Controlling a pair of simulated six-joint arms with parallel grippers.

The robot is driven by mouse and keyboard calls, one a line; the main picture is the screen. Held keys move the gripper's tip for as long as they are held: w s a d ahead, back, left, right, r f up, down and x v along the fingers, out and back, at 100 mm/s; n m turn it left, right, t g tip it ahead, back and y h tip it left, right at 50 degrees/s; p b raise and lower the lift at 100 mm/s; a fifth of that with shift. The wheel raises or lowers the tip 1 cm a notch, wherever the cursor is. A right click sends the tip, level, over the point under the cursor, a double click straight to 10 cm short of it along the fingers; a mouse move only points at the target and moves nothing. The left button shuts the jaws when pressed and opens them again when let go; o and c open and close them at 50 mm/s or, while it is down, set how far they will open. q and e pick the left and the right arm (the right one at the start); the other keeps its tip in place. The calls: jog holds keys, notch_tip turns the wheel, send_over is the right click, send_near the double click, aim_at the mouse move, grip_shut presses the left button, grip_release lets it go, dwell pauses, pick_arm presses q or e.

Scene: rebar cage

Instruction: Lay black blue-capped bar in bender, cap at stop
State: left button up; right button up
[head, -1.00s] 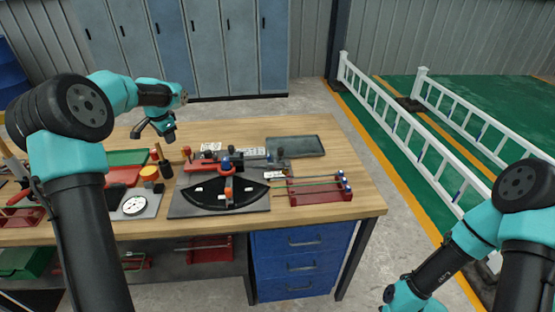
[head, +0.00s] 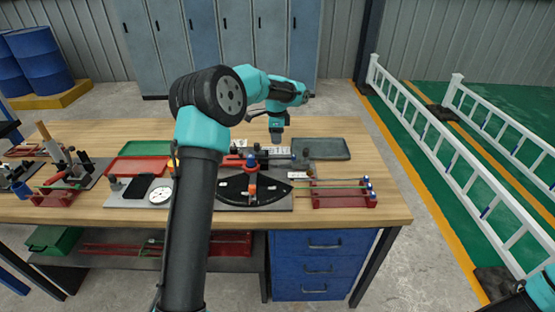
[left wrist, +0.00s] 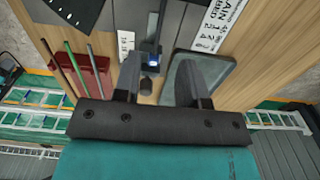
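The bender (head: 236,203) is a dark plate with a black fan-shaped scale, a red-and-blue post and a rail along its back. My left gripper (head: 276,137) points down near the rail's right part. In the left wrist view its two fingers (left wrist: 160,88) are apart, with nothing clearly held. A dark strip with a small blue patch (left wrist: 152,59) lies beyond them; I cannot tell whether the patch is the bar's cap. My right gripper is out of view.
A grey tray (head: 322,149) lies behind the rack, close to the left fingers in the wrist view. A red tray (head: 138,167), a green tray (head: 147,148) and a white dial (head: 159,195) are at left. The table's front right corner is clear.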

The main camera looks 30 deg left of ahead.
pick_arm(q)
jog(key=shift+f, duration=4.9)
grip_shut()
jog(key=shift+w+a+r, duration=0.1)
jog(key=shift+a+r, duration=0.05)
jog(key=shift+a, duration=0.15)
jog(key=shift+r, duration=0.1)
notch_tip(320, 180, up, 7)
jog(key=shift+r, duration=0.15)
